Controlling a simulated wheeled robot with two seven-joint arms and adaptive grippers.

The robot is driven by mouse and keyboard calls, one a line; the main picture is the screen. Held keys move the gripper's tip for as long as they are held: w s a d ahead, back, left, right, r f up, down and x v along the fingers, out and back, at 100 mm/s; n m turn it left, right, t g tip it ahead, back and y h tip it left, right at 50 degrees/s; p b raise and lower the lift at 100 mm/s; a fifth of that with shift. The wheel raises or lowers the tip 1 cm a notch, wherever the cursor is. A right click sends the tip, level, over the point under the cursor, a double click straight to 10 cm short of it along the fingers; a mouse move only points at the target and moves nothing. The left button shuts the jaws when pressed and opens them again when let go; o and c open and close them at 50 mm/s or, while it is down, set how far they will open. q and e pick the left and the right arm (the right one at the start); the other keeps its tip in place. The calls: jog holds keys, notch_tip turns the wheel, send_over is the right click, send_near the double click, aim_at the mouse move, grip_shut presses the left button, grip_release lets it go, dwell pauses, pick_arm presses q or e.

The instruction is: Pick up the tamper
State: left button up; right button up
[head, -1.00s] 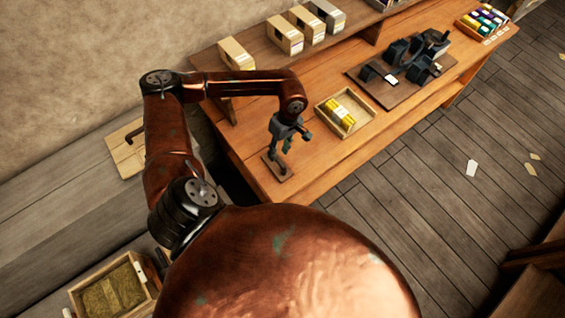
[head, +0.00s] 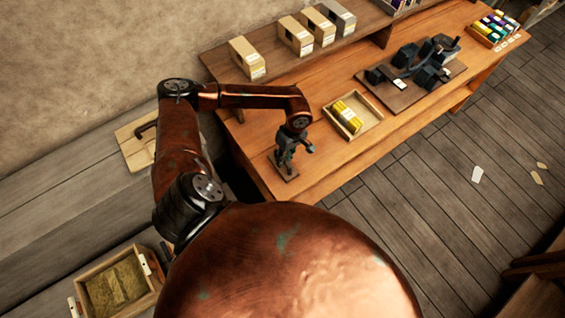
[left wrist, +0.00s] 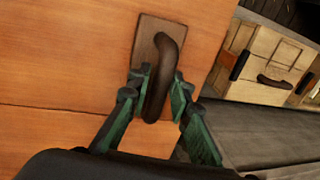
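The tamper stands on the near left corner of the wooden table: a flat brown base (head: 287,175) with an upright dark handle. In the left wrist view its dark looped handle (left wrist: 158,95) rises from the rectangular base. My left gripper (head: 286,158) points down over it. In the left wrist view the green-grey fingers of the left gripper (left wrist: 161,82) lie on either side of the handle and look parted, with a narrow gap on the left. Finger contact is hard to tell. The base rests on the table. My right gripper is not in view.
A wooden tray (head: 372,122) with yellow packets lies right of the tamper. Behind it is a dark handwheel press (head: 405,70). Boxes (head: 247,58) line the rear shelf. A pale board with a dark handle (head: 137,150) lies on the grey bench at left.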

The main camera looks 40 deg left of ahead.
pick_arm(q)
grip_shut()
jog(key=shift+r, duration=0.1)
